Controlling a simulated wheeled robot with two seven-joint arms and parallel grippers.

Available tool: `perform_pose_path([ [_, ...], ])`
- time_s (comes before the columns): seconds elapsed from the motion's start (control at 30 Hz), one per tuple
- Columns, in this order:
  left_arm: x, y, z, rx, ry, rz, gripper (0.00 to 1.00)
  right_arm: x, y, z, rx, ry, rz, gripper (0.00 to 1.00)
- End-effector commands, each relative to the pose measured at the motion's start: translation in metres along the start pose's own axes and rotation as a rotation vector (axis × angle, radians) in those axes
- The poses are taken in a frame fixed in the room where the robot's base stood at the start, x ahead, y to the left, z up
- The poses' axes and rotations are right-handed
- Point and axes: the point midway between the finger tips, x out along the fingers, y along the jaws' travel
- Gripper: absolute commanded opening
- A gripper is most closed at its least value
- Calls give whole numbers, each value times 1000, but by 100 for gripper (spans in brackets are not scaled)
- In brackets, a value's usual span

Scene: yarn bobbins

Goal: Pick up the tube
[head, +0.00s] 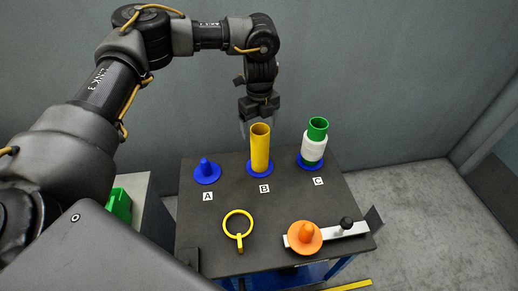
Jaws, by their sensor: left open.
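A yellow tube (260,150) stands upright on a blue base marked B, in the middle of the dark table. A green tube (317,129) with a white yarn wrap (313,149) stands on a blue base marked C to its right. My left gripper (257,120) points down behind the top of the yellow tube. The tube's top partly hides its fingers. It is open, with nothing seen between the fingers; I cannot tell whether it touches the tube. My right gripper is not in view.
An empty blue peg (207,172) stands at A. A yellow ring with a handle (239,228) lies at the front of the table (275,210). An orange cone (305,236) and a black knob (346,223) sit on a metal bar. A green box (119,205) is at left.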

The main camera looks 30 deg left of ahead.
Motion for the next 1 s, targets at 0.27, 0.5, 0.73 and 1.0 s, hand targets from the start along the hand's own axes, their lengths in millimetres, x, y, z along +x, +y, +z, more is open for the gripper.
perform_pose_path([
  [0.27, 28, 1, 1, 0, 0, 4, 81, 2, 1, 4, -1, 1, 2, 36],
  [0.5, 51, 1, 1, -1, 0, 1, 81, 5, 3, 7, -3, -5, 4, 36],
  [0.73, 52, 0, 1, 0, 0, 0, 81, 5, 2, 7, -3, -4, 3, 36],
  [1.0, 52, 0, 1, 0, 0, 1, 45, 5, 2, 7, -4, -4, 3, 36],
])
